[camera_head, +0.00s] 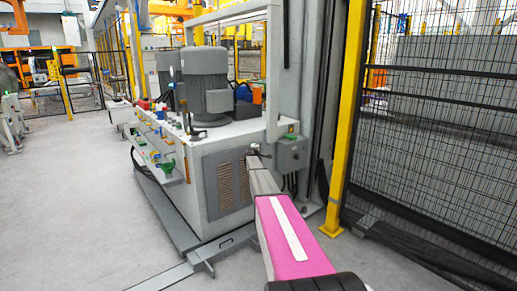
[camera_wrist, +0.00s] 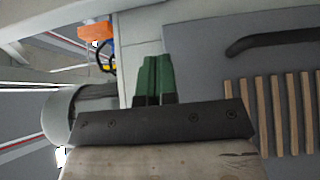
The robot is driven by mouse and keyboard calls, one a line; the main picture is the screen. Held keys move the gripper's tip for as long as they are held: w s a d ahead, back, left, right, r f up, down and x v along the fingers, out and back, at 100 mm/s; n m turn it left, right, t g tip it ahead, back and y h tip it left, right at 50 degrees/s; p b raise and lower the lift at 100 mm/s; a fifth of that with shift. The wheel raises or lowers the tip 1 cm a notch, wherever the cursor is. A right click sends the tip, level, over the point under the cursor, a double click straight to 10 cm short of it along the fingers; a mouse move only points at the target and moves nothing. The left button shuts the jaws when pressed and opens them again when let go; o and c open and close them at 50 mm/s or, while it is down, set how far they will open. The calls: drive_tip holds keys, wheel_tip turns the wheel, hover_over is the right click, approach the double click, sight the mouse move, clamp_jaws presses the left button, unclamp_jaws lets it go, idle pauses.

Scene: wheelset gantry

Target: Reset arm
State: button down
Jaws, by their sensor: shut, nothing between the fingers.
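My gripper shows in the wrist view (camera_wrist: 154,78) as two green fingers on a dark mount. The fingers are side by side and shut, with nothing between them. In the head view my arm, with a pink section, reaches forward from the bottom right toward a grey machine cabinet (camera_head: 202,182). Its far end is in front of the cabinet's right side, near a small grey control box (camera_head: 291,154). I cannot tell whether it touches the cabinet.
A grey motor (camera_head: 205,82) stands on the cabinet. A yellow post (camera_head: 347,115) and black mesh fence (camera_head: 437,130) stand to the right. Open floor (camera_head: 75,190) lies to the left. The wrist view shows slatted vents (camera_wrist: 282,112) and a dark handle-like bar (camera_wrist: 270,40) close by.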

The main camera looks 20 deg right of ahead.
drive_tip(key=s+d, duration=0.3)
drive_tip(key=s, duration=0.7)
drive_tip(key=s+a+f+m+g+y, duration=0.3)
drive_tip(key=s+a, duration=0.9)
drive_tip(key=s, duration=0.7)
drive_tip(key=s+a+f+m+g+y, duration=0.4)
drive_tip(key=s+a, duration=0.8)
drive_tip(key=s, duration=0.7)
drive_tip(key=s+a+f+m+g+y, duration=0.3)
drive_tip(key=s+a+f+g, duration=0.4)
drive_tip(key=s+a, duration=0.6)
drive_tip(key=s, duration=0.6)
drive_tip(key=shift+s+m+g+y, duration=0.25)
drive_tip(key=shift+m+g+y, duration=0.05)
drive_tip(key=shift+m, duration=0.1)
drive_tip(key=shift+a, duration=0.1)
